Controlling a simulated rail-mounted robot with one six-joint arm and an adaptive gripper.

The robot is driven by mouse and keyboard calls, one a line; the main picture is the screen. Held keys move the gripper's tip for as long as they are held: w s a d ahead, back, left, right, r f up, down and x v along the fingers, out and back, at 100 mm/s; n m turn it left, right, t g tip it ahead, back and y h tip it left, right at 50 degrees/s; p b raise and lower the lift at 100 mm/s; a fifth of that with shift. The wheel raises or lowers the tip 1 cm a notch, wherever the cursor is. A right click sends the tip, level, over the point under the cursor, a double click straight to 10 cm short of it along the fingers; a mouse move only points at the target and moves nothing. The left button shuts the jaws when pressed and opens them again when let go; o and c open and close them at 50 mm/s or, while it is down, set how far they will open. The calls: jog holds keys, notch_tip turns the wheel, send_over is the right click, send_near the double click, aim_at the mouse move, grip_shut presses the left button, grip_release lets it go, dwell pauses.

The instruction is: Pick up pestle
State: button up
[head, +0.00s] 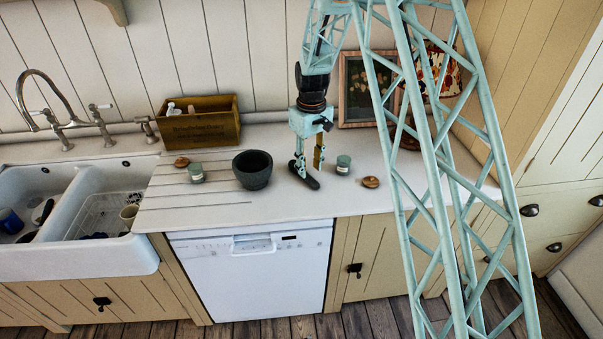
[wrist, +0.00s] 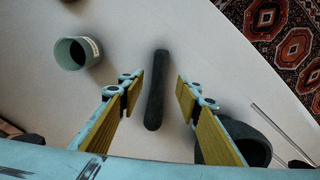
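The pestle (head: 313,184) is a dark stone rod lying on the white counter, to the right of the dark stone mortar (head: 253,170). In the wrist view the pestle (wrist: 155,92) lies lengthwise between the two yellow-padded fingers, with a gap on each side. My gripper (head: 308,166) points down just over the pestle and partly hides it in the head view. In the wrist view my gripper (wrist: 158,80) is open and empty. The mortar (wrist: 235,143) shows partly behind the right finger.
A green jar (head: 343,164) and a small wooden lid (head: 370,182) stand right of my gripper. Another jar (head: 196,173) and lid (head: 182,162) are left of the mortar. A wooden box (head: 200,125) and picture frame (head: 362,88) stand behind. A double sink (head: 118,238) is at left.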

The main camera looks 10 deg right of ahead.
aim_at(310, 177)
jog(key=shift+f, duration=2.6)
jog(key=c, duration=1)
